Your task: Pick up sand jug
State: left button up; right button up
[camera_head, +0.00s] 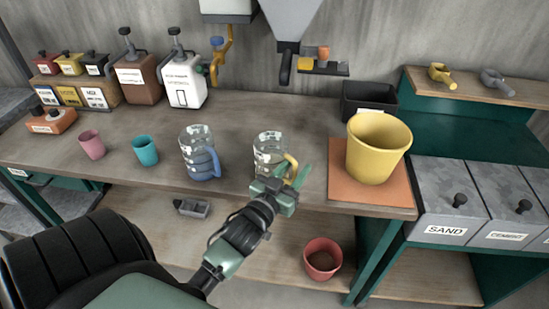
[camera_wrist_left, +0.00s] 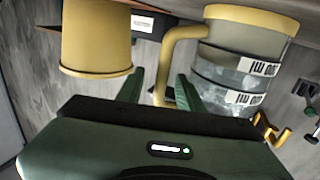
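A clear jug with a yellow handle (camera_head: 268,150) stands upright near the front edge of the workbench. A similar clear jug with a blue handle (camera_head: 198,150) stands to its left; I cannot read a sand label on either. My left gripper (camera_head: 289,178) is at the yellow handle, in front of the jug. In the left wrist view, which looks upside down, the yellow-handled jug (camera_wrist_left: 238,65) is at the right. Its handle (camera_wrist_left: 170,60) reaches between the open fingers of the left gripper (camera_wrist_left: 161,82), with gaps on both sides. My right gripper is not in view.
A yellow bucket (camera_head: 378,148) stands on an orange mat (camera_head: 368,193) to the right. Pink (camera_head: 92,145) and teal (camera_head: 145,150) cups stand left. A hopper spout (camera_head: 287,65) hangs behind. A bin labelled SAND (camera_head: 447,205) is at the right; a red bucket (camera_head: 322,259) sits below.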

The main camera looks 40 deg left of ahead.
pick_arm(q)
grip_shut()
dwell(1.3)
